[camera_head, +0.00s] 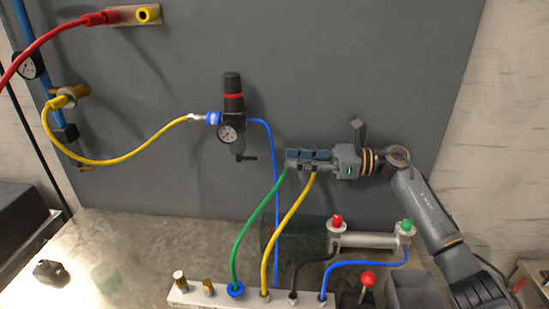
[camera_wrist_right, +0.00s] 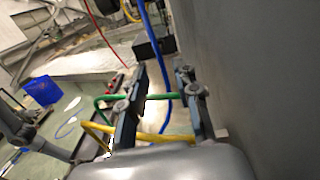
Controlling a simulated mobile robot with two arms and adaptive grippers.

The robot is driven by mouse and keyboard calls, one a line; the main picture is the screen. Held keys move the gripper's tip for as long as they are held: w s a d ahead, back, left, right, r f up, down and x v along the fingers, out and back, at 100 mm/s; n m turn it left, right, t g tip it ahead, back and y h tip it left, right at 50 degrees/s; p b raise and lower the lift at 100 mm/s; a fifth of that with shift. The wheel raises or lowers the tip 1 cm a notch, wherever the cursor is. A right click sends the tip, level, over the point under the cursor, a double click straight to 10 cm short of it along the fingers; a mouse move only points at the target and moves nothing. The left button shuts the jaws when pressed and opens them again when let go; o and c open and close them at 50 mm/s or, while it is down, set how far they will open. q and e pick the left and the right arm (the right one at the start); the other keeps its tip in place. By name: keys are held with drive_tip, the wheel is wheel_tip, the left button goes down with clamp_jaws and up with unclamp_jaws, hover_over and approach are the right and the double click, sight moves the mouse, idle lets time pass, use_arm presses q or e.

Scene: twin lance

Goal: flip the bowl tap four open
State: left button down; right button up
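A black filter-regulator (camera_head: 233,105) with a red band and a round gauge (camera_head: 228,133) hangs on the grey panel. Below its bowl is a small dark tap-like part (camera_head: 246,157); its lever position is too small to tell. No number four can be read. My right gripper (camera_head: 289,158) points left, to the right of the regulator and apart from it. In the right wrist view my right gripper (camera_wrist_right: 162,75) has its fingers spread, with green and blue hoses showing between them. Whether the hoses touch the fingers I cannot tell. My left gripper is not in view.
A green hose (camera_head: 250,218) and a yellow hose (camera_head: 287,222) rise from a white manifold (camera_head: 212,296) to near my right gripper. A blue hose (camera_head: 274,190) drops from the regulator. The left bench is mostly clear.

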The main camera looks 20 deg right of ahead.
drive_tip(key=shift+v, duration=1.5)
